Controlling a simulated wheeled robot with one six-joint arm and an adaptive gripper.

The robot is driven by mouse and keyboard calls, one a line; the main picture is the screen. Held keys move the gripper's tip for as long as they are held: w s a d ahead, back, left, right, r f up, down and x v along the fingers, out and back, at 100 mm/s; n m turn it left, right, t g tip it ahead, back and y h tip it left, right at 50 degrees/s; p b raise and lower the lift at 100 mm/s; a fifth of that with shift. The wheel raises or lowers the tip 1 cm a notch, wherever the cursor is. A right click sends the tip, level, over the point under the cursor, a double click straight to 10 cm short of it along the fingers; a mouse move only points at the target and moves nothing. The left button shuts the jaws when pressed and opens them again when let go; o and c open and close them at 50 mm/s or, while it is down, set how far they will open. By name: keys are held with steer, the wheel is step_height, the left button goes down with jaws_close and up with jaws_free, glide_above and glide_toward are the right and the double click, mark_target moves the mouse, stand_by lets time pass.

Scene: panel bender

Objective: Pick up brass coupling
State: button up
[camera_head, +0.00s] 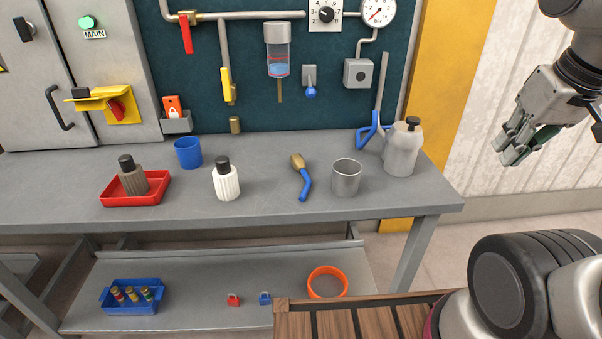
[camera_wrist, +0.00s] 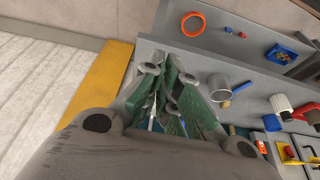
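A small brass cylinder (camera_head: 235,125), which looks like the brass coupling, is at the rear edge of the grey workbench, against the dark panel. I cannot tell whether it stands on the bench or is fixed to the panel. I cannot make it out in the wrist view. My gripper (camera_head: 510,146) is raised at the right, well away from the cylinder and beyond the bench's right end. In the wrist view my gripper (camera_wrist: 177,68) shows its green-padded fingers apart, with nothing seen between them.
On the workbench (camera_head: 250,222) are a red tray (camera_head: 153,193), a blue cup (camera_head: 188,153), a white bottle (camera_head: 226,182), a blue-handled brass-ended tool (camera_head: 304,182), a metal cup (camera_head: 346,178) and a grey sprayer (camera_head: 402,150). Pipes and valves hang above the cylinder.

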steer(key=o, duration=0.3)
steer(key=shift+w+a+n, duration=0.1)
steer(key=shift+w+n, duration=0.2)
steer(key=o, duration=0.7)
steer(key=w+a+n, duration=0.1)
steer(key=w+n, duration=0.1)
steer(key=w+a+n, duration=0.1)
steer(key=w+n, duration=0.2)
steer(key=w+a+n, duration=0.1)
steer(key=w+n, duration=0.1)
steer(key=n, duration=0.1)
steer(key=shift+w, duration=0.2)
steer(key=shift+c, duration=0.2)
steer(key=n+y, duration=0.1)
steer(key=n, duration=3)
glide_toward(299, 159)
steer(key=shift+x, duration=4.8)
